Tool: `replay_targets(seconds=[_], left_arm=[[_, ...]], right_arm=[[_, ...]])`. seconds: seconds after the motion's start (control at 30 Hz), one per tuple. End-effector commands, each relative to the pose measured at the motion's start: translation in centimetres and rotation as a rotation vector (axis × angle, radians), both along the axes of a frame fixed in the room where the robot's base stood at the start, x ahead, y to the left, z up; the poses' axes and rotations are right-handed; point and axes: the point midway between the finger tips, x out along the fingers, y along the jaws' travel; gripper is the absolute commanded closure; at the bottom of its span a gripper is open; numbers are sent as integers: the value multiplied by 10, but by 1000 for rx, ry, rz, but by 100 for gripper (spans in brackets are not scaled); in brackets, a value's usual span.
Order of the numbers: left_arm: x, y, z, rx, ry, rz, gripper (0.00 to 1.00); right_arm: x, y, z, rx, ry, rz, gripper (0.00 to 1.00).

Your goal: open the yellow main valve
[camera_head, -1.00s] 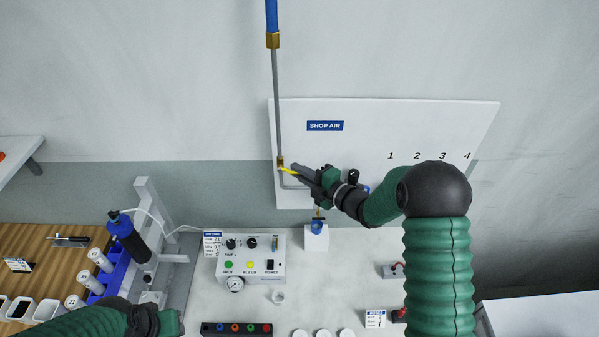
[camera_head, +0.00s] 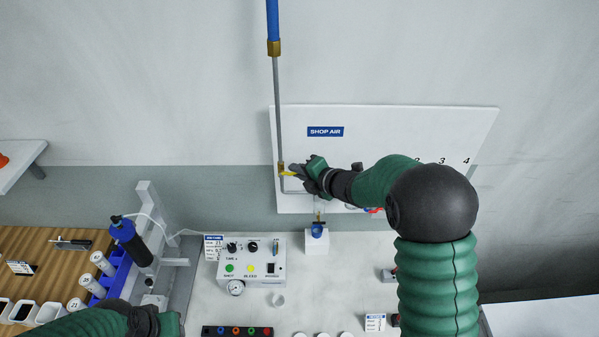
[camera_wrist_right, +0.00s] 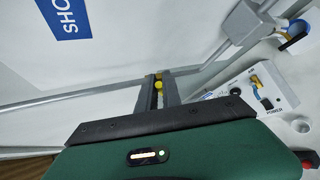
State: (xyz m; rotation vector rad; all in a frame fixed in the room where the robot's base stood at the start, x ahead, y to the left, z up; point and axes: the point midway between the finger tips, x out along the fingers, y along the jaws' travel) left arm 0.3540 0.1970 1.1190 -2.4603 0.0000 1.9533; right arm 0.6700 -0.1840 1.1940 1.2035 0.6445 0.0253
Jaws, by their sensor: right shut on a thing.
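The yellow main valve handle (camera_head: 287,174) sits on the vertical grey pipe, low on the left side of the white SHOP AIR panel (camera_head: 400,125). My right gripper (camera_head: 293,173) is at the handle with its fingers shut on it. In the right wrist view the yellow of the valve handle (camera_wrist_right: 158,84) shows between the two dark fingers. The fingers hide part of the handle. My left gripper (camera_head: 165,324) is at the bottom left edge, apart from the valve; its fingers cannot be made out.
Below the panel stands a white control box (camera_head: 252,260) with knobs and a gauge. A small white block with a blue-bowled fitting (camera_head: 317,231) is beside it. My right forearm covers part of the panel's numbers.

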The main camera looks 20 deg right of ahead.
Motion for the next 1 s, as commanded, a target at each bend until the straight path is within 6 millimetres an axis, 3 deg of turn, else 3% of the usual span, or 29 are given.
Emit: replay_targets(seconds=[0.47, 1.0], left_arm=[[0, 0, 38, 0, 0, 0, 64], [0, 0, 99, 0, 0, 0, 64]], right_arm=[[3, 19, 21, -437, 130, 9, 100], [9, 38, 30, -889, 262, 8, 100]])
